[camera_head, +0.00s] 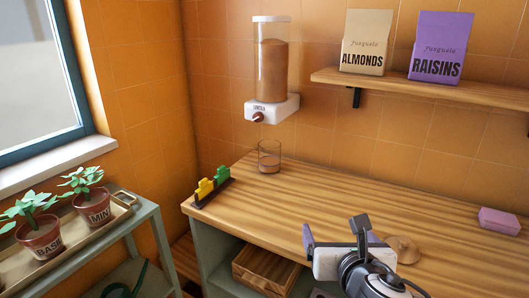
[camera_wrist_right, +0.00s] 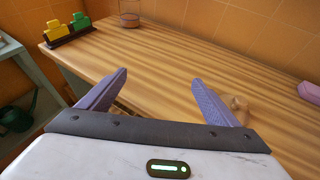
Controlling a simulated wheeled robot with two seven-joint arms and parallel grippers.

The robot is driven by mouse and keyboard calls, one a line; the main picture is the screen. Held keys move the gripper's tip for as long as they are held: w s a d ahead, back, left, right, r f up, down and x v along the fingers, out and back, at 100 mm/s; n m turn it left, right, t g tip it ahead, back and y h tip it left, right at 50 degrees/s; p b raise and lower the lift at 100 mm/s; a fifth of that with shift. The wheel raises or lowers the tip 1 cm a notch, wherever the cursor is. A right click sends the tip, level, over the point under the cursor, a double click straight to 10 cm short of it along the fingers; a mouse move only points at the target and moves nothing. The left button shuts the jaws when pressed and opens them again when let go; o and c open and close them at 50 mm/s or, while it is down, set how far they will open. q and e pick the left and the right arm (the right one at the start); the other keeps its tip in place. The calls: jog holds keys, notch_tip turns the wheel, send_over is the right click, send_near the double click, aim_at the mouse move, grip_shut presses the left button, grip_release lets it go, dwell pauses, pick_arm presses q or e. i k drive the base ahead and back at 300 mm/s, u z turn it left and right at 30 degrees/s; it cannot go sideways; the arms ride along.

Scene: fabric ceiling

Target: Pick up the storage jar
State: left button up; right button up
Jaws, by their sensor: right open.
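A clear glass jar (camera_head: 269,157) with a layer of brown contents in its bottom stands upright on the wooden counter (camera_head: 300,195), near its back edge. It looks like the storage jar. The wrist view shows it at the top (camera_wrist_right: 129,12), cut off by the frame edge. My right gripper (camera_head: 340,232) is over the counter's front part, well short of the jar. Its purple fingers are spread wide with nothing between them, as the wrist view also shows (camera_wrist_right: 160,78). My left gripper is not in view.
A dispenser (camera_head: 272,70) hangs on the wall above the jar. A rack with yellow and green pieces (camera_head: 212,186) stands at the counter's left end. The counter between gripper and jar is clear.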

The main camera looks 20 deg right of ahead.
aim_at(269, 150)
jog(key=i, duration=1.3)
